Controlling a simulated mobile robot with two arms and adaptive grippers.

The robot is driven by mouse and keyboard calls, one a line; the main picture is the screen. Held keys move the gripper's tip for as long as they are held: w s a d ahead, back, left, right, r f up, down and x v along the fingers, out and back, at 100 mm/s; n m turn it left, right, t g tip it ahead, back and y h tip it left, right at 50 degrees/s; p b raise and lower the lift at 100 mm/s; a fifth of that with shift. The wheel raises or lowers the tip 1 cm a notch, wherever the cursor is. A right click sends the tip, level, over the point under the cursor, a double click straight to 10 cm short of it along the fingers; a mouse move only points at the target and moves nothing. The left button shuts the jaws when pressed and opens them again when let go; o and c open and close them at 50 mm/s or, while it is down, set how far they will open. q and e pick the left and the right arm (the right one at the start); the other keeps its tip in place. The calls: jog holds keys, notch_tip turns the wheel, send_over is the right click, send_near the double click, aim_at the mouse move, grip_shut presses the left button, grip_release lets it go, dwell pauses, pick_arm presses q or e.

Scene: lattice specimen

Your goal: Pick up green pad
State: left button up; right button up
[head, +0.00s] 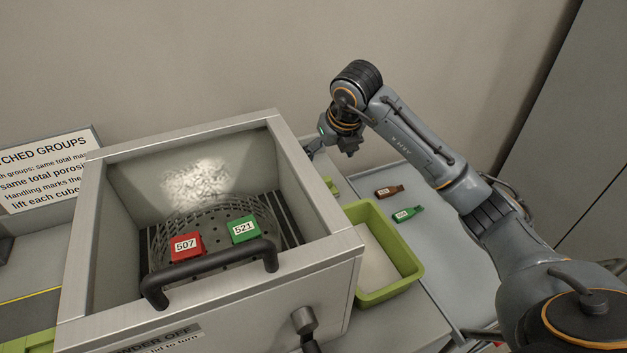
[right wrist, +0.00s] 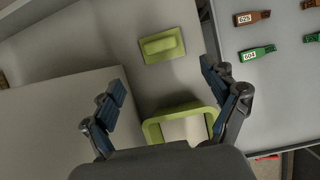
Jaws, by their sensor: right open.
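The green pad (right wrist: 162,45) is a flat yellow-green plate with a raised block on top. It lies on the grey surface near the top middle of the right wrist view. In the head view only part of the pad (head: 331,186) shows, beside the metal box's right wall. My right gripper (right wrist: 165,82) is open and empty, its two blue-padded fingers apart, with the pad beyond the fingertips and not touched. In the head view this gripper (head: 334,146) is above and behind the pad, near the box's back right corner. My left gripper is in neither view.
A metal box (head: 313,188) with a black front handle (head: 210,270) holds a mesh basket with red block 507 (head: 186,246) and green block 521 (head: 244,229). A green tray (head: 410,262) stands to its right. A brown tag (head: 389,191) and green tag (head: 407,214) lie further right.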

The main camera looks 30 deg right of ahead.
jog(key=p+x, duration=0.1)
jog(key=x, duration=0.7)
jog(key=shift+s+a+p, duration=0.1)
jog(key=shift+p, duration=0.2)
jog(key=p+x, duration=0.1)
jog(key=x, duration=0.2)
jog(key=shift+f, duration=0.35)
jog(key=shift+w+f, duration=0.35)
jog(key=shift+f, duration=0.1)
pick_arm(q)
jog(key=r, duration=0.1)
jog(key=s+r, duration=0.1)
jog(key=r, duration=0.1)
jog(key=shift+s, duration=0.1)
pick_arm(e)
jog(key=c, duration=1.2)
